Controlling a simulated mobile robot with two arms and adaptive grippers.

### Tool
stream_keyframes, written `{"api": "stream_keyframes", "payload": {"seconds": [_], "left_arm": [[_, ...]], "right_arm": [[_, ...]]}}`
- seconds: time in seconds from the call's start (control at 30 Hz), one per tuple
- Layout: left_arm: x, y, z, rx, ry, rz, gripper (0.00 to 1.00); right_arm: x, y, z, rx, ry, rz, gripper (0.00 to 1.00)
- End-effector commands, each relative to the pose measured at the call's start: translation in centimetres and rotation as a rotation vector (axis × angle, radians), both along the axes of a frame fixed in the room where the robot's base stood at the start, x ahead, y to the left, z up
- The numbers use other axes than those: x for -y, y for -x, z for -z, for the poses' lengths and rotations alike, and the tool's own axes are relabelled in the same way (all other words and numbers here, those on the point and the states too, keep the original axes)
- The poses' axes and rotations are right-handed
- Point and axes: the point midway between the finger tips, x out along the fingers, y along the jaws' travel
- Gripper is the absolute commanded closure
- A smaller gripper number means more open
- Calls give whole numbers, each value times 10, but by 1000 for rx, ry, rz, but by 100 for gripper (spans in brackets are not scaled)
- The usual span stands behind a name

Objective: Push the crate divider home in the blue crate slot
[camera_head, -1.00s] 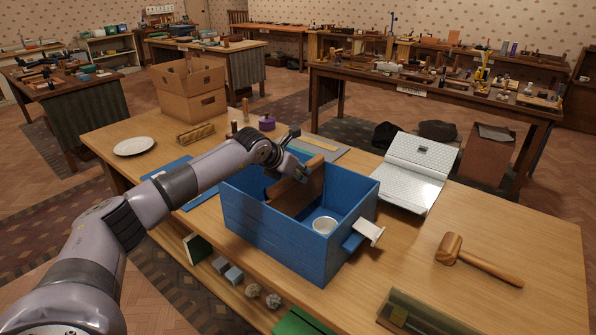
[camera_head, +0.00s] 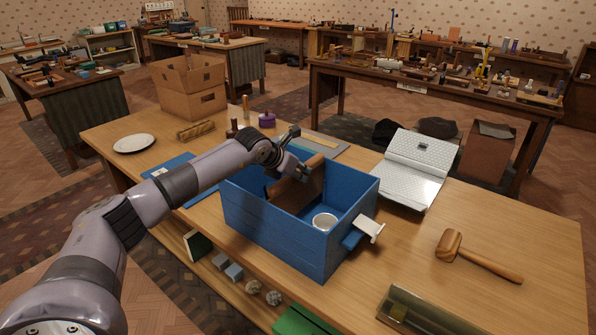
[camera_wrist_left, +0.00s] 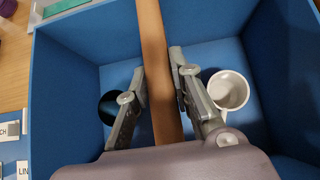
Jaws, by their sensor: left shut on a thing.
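The blue crate (camera_head: 285,238) stands on the wooden table, open at the top. My left gripper (camera_head: 300,170) is shut on the divider. In the left wrist view the fingers (camera_wrist_left: 155,95) lie on both sides of the divider (camera_wrist_left: 160,75). A white mug (camera_wrist_left: 229,90) stands in the compartment on the right, and a dark round thing (camera_wrist_left: 112,107) in the one on the left. The divider's lower edge and the slot are hidden. My right gripper is not in view.
A wooden mallet (camera_head: 472,256) lies right of the crate. A white plate (camera_head: 133,144), a brush-like block (camera_head: 196,130) and a cardboard box (camera_head: 190,88) are at the left.

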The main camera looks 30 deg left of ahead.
Motion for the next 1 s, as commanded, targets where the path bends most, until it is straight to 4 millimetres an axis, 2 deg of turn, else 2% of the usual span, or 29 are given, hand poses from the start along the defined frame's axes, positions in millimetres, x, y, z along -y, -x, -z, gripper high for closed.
{"api": "stream_keyframes", "payload": {"seconds": [0.43, 0.47, 0.5, 0.8, 1.0], "left_arm": [[0, 0, 5, 1, 0, 0, 100], [0, 0, 5, 1, 0, 0, 78], [0, 0, 5, 1, 0, 0, 76], [0, 0, 5, 0, 0, 0, 56], [0, 0, 5, 0, 0, 0, 56]], "right_arm": [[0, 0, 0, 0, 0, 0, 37], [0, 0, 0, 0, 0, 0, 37], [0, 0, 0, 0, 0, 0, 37], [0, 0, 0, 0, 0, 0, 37], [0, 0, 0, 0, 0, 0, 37]]}}
